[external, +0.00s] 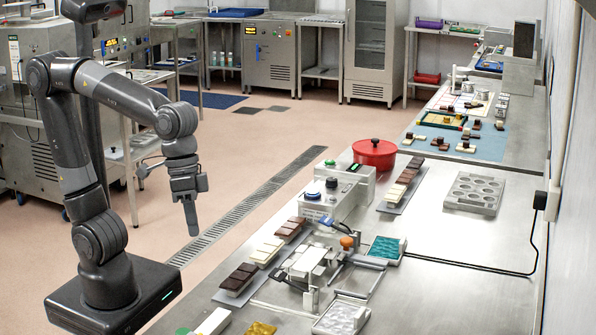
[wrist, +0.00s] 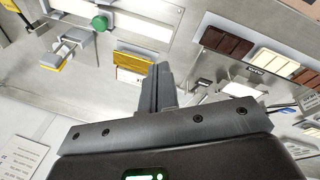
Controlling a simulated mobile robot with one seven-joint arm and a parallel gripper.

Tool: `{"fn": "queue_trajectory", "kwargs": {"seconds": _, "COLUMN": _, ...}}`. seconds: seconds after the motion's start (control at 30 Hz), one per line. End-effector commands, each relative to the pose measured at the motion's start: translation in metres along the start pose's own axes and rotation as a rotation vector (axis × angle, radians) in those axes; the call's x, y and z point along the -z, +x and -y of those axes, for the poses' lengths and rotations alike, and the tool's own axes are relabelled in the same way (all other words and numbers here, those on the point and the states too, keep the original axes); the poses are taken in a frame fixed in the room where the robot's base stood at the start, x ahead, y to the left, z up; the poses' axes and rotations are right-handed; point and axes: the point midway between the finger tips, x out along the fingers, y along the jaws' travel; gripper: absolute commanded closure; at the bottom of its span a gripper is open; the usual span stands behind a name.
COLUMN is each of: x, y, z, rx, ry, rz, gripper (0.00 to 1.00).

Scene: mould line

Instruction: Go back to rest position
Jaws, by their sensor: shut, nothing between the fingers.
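My gripper (external: 192,222) hangs pointing down from the bent arm in the external view, over the floor to the left of the steel table. It is clear of the table and touches nothing there. In the wrist view my gripper (wrist: 158,72) shows its fingers closed together, with nothing between them.
The long steel table (external: 450,275) carries chocolate bars on trays (external: 242,280), a machine with buttons (external: 335,190), a red lidded pot (external: 374,153) and a round-cavity mould (external: 474,193). The floor with a drain grate (external: 235,208) is open. Steel cabinets (external: 270,52) stand behind.

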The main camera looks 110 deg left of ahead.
Motion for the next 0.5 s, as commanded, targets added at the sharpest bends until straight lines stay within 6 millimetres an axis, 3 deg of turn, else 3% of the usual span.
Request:
{"fn": "queue_trajectory", "kwargs": {"seconds": 0.3, "x": -0.042, "y": -0.01, "z": 0.06, "rx": 0.008, "ry": 0.387, "rz": -0.228, "gripper": 1.0}}
{"fn": "queue_trajectory", "kwargs": {"seconds": 0.5, "x": -0.054, "y": -0.007, "z": 0.079, "rx": 0.032, "ry": 0.528, "rz": -0.304, "gripper": 1.0}}
